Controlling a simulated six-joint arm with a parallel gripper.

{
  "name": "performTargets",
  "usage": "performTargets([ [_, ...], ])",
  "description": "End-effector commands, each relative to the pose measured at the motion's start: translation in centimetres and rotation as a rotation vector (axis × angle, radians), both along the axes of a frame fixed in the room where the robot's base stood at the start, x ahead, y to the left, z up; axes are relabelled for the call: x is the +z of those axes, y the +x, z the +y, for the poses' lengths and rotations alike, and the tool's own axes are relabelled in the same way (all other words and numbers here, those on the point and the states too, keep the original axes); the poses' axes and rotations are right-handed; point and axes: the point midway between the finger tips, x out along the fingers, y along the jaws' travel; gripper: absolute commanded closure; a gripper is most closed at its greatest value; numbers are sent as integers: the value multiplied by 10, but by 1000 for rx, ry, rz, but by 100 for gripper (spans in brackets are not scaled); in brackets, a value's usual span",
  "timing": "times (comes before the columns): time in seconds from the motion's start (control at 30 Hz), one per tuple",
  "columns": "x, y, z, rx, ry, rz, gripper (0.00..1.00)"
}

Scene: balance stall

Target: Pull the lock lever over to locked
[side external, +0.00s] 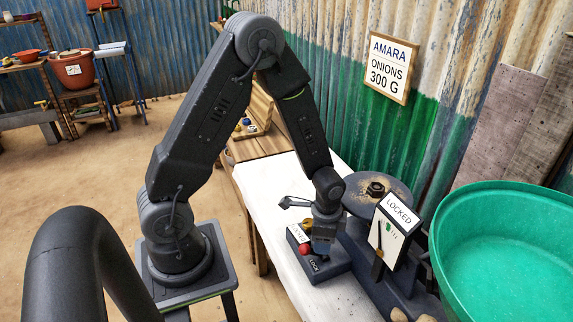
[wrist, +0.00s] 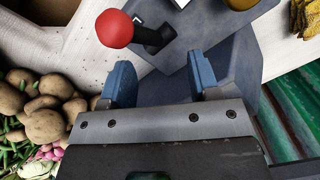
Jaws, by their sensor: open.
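The lock lever has a red ball knob (side external: 305,248) and stands on a dark grey box (side external: 335,262) on the white tabletop. A label on the box's front reads LOCK; another small label behind is too small to read surely. In the wrist view the red knob (wrist: 114,28) and its short black stem (wrist: 154,37) lie just beyond my left finger. My gripper (wrist: 161,72) is open with two blue fingertips and nothing between them. In the side view my gripper (side external: 322,243) is low over the box, close beside the knob; contact cannot be told.
A dark balance with a dial face (side external: 388,243) and a LOCKED plate (side external: 398,213) stands right of the box. A large green pan (side external: 505,250) is farther right. Potatoes (wrist: 45,125) and other vegetables lie at left in the wrist view.

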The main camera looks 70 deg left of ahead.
Motion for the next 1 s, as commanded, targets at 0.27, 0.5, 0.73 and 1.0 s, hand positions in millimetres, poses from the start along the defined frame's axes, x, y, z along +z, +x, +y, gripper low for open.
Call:
performTargets([
  [0.27,55,-1,-3,1,-1,-9,44],
  [0.5,101,-3,-5,-1,-2,-10,44],
  [0.73,123,-9,-10,62,18,-3,44],
  [1.0,116,-18,-17,260,78,-25,44],
])
